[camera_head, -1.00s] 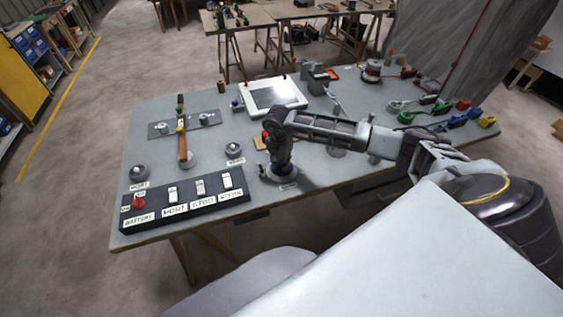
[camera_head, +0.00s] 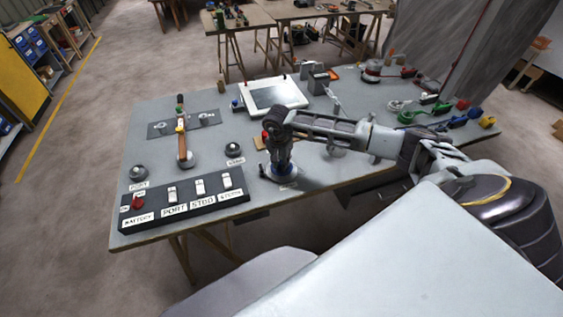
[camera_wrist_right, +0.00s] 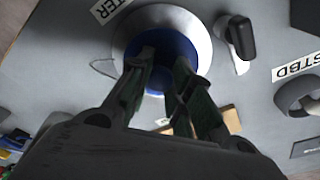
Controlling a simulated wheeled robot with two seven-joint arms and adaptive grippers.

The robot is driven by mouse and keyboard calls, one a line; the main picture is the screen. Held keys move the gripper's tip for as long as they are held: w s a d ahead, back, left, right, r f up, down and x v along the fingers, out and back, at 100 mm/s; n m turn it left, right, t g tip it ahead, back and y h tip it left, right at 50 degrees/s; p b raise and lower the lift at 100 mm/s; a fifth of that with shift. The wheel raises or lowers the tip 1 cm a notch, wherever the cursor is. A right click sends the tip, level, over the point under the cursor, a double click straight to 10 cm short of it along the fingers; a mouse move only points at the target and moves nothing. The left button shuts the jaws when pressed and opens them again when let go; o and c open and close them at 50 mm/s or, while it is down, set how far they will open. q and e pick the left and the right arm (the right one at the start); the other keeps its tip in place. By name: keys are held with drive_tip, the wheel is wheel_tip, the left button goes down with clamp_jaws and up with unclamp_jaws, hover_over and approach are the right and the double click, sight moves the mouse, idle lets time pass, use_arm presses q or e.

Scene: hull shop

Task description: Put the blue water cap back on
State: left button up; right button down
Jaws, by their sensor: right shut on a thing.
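The blue water cap (camera_wrist_right: 172,42) is on a round metal filler plate (camera_wrist_right: 125,28) in the right wrist view, beside a label ending in "TER". My right gripper (camera_wrist_right: 166,66) is shut on the cap, its two fingers on either side of it. In the head view the right gripper (camera_head: 280,165) points down at the filler plate (camera_head: 264,172), and a little of the blue cap (camera_head: 284,168) shows below its fingers. Whether the cap is fully seated cannot be told. My left gripper is not in view.
A black switch panel (camera_head: 185,205) with a red knob lies at the table's front left. A wooden-handled lever (camera_head: 182,140) stands behind it. A white-framed tablet (camera_head: 272,95) lies at the back. Coloured clamps and cables (camera_head: 450,113) are at the right. Round fittings (camera_head: 139,173) dot the surface.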

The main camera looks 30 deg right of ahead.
drive_tip(key=c, duration=1.2)
unclamp_jaws()
drive_tip(key=o, duration=0.5)
drive_tip(key=shift+r, duration=0.15)
drive_tip(key=shift+r+p, duration=1.7)
drive_tip(key=shift+r, duration=1.65)
clamp_jaws()
